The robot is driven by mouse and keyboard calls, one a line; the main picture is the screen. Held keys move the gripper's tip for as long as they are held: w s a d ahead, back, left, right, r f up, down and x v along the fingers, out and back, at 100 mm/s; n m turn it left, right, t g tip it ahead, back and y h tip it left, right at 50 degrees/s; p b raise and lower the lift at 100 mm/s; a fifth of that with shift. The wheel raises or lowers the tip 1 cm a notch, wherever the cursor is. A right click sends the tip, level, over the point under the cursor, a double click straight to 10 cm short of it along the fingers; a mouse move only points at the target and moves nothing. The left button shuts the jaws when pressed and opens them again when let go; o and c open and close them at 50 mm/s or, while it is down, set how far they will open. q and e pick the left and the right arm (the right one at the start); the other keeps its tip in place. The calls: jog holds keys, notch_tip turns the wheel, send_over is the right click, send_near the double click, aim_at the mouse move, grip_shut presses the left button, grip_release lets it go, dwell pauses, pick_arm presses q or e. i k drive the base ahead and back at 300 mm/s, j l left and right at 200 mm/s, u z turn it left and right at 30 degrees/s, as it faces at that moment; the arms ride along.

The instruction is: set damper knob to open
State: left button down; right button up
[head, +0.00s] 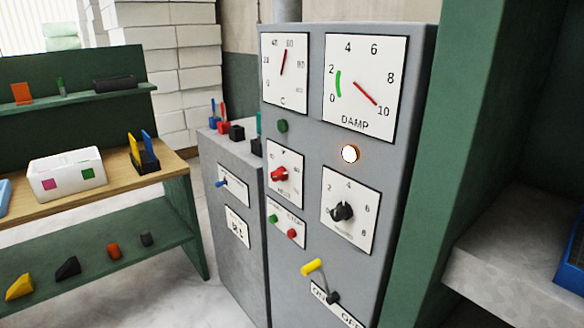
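A grey control cabinet (393,160) stands in the middle of the head view. A black knob (343,211) sits on a white plate with a numbered dial; its small label is unreadable. A red knob (279,174) on a smaller plate is to its left. I cannot tell from the lettering which one is the damper knob. Above, a gauge marked DAMP (372,62) has its red needle near 10, with a green band between 0 and 2. A lamp (350,153) below it glows white-orange. Neither gripper is in view.
A yellow-handled lever (312,267) sticks out low on the cabinet by an ON/OFF plate. A workbench (110,188) is further left. A green frame (455,130) stands close right. Floor shows at lower left.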

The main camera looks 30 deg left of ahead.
aim_at(218, 184)
jog(key=u, duration=1.2)
jog(key=i+j, duration=0.25)
jog(key=i, duration=0.2)
jog(key=i+j, duration=0.2)
jog(key=i, duration=0.2)
